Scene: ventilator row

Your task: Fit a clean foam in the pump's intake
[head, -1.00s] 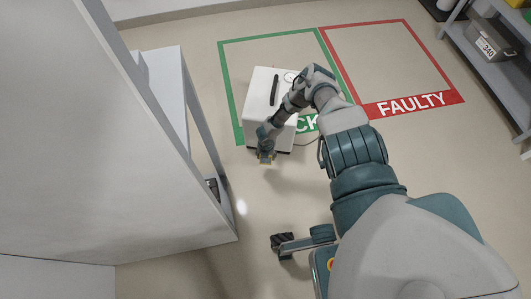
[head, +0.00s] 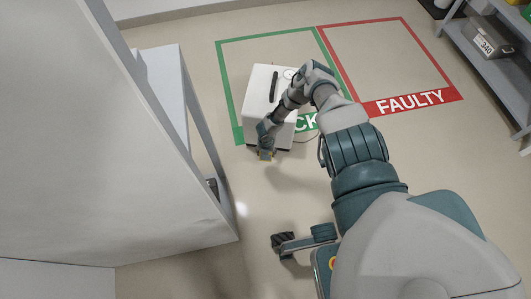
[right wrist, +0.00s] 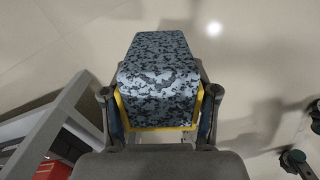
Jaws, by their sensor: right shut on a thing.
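The pump, a white box (head: 257,98) with a dark handle and a round dial on top, stands on the floor in the green-outlined square. My right gripper (head: 265,155) is low at the pump's near side. In the right wrist view, my right gripper (right wrist: 160,112) is shut on a speckled grey-and-black foam block (right wrist: 157,65) with a yellow edge around its near part. The foam is barely visible in the head view. I cannot see the intake or tell whether the foam touches the pump.
The red-outlined FAULTY square (head: 380,60) is empty. A grey shelf (head: 490,58) with a box labelled 340 (head: 490,42) stands at the right. A tall pale cabinet (head: 90,140) and a white-grey frame (head: 172,95) stand at the left. Floor in front of the pump is clear.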

